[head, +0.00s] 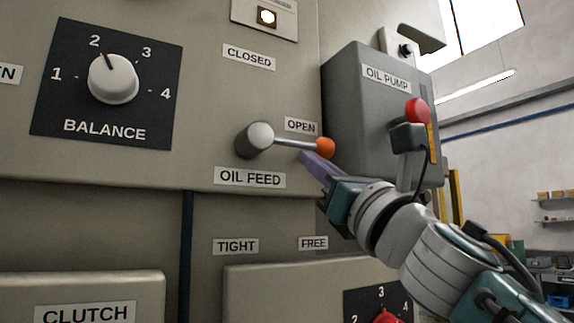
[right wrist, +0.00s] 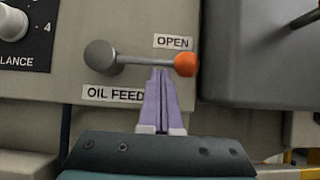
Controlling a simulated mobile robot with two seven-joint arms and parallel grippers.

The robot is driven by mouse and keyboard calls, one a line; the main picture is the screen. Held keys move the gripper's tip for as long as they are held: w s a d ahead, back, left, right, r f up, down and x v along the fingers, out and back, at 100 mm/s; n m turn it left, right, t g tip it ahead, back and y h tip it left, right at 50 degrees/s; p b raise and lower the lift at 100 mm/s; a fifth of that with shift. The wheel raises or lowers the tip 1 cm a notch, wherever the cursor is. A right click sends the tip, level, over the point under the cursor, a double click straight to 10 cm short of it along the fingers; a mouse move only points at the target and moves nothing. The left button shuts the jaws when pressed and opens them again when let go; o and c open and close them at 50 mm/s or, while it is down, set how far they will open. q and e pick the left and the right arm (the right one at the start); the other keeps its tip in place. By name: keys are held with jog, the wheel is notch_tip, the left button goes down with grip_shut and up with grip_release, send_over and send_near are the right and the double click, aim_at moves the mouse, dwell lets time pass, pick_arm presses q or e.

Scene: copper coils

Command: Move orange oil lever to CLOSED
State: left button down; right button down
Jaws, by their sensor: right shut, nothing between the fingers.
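The oil feed lever has a grey round hub (head: 258,138), a thin metal rod and an orange knob (head: 325,147). The rod points right, just below the OPEN label (head: 301,125). The CLOSED label (head: 249,57) is above the hub. My right gripper (head: 306,157) has its purple fingers together, with the tips just below the rod, left of the knob. In the right wrist view the fingertips (right wrist: 160,72) overlap the lower edge of the rod near the orange knob (right wrist: 186,64); I cannot tell whether they touch. My left gripper is out of view.
A grey oil pump box (head: 360,110) with a red button (head: 417,110) juts out right of the lever. A balance dial (head: 113,79) is on the left. The panel between the hub and the CLOSED label is clear.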

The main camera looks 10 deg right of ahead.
jog(key=shift+d+r+n+g+y, duration=0.1)
jog(key=shift+r+n+g+y, duration=0.1)
jog(key=shift+n+y, duration=0.3)
jog(key=shift+d+r+n+g+y, duration=0.1)
jog(key=shift+r+n+g+y, duration=0.15)
jog(key=shift+n, duration=0.45)
jog(key=shift+w+d+r+n+g+y+b, duration=0.1)
jog(key=shift+r+n+g+y+b, duration=0.35)
jog(key=shift+n, duration=0.35)
jog(key=shift+r+n+g+y+b, duration=0.1)
jog(key=shift+n+y+b, duration=0.1)
jog(key=shift+n+y, duration=0.45)
jog(key=s+a+r+n+g+p, duration=0.1)
jog(key=r+n+g, duration=0.3)
jog(key=n, duration=0.6)
jog(key=s+a+r+n+g+y+p, duration=0.1)
jog(key=a+r+n+g, duration=0.3)
jog(key=n, duration=0.6)
jog(key=shift+r+g, duration=0.45)
jog(key=shift+g, duration=0.95)
jog(key=shift+f+y, duration=0.1)
jog(key=shift+y, duration=0.15)
